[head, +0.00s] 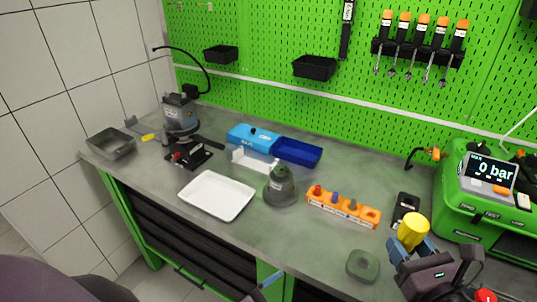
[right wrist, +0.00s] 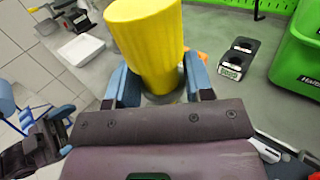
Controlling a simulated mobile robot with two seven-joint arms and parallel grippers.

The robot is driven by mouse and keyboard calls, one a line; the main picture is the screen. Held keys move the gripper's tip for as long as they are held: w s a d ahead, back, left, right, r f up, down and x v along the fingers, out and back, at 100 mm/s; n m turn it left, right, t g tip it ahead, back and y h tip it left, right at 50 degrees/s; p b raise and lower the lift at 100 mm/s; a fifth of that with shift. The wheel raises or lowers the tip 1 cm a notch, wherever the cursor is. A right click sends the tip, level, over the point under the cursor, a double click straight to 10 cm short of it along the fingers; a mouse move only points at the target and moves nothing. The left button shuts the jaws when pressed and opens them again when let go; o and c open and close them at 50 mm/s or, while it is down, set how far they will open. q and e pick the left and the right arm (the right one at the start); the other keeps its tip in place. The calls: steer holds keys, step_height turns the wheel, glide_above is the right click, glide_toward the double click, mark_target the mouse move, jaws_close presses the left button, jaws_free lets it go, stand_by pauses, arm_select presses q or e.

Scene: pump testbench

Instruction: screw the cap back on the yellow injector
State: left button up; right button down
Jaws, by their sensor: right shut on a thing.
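My right gripper (head: 412,245) is shut on a yellow cylinder (head: 413,229), held upright above the front right of the bench. In the right wrist view the yellow cylinder (right wrist: 148,45) stands between the blue fingers (right wrist: 155,90), with a grey part below it. I cannot tell whether it is the cap alone or part of the injector. An orange rack (head: 343,208) left of the gripper holds several small parts with red, blue and orange tops. In the right wrist view my left gripper (right wrist: 42,118) is partly seen at the left; its opening is unclear.
A grey-green square dish (head: 363,266) lies left of my right gripper. A black block (head: 406,207) and the green test machine (head: 455,190) stand behind it. A white tray (head: 217,195), a grey domed part (head: 281,187) and a blue box (head: 297,152) are farther left.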

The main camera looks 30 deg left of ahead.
arm_select(q)
steer(key=s+a+f+n+g+y, duration=0.2)
steer(key=a+f+n+g+y, duration=0.1)
steer(key=a, duration=0.4)
steer(key=s+a+f+n+g+y, duration=0.2)
steer(key=a+f+n+g+y, duration=0.1)
steer(key=a+f+n+y, duration=0.2)
steer(key=shift+a+f+g+y, duration=0.3)
steer(key=shift+a+f, duration=0.15)
steer(key=shift+a, duration=0.7)
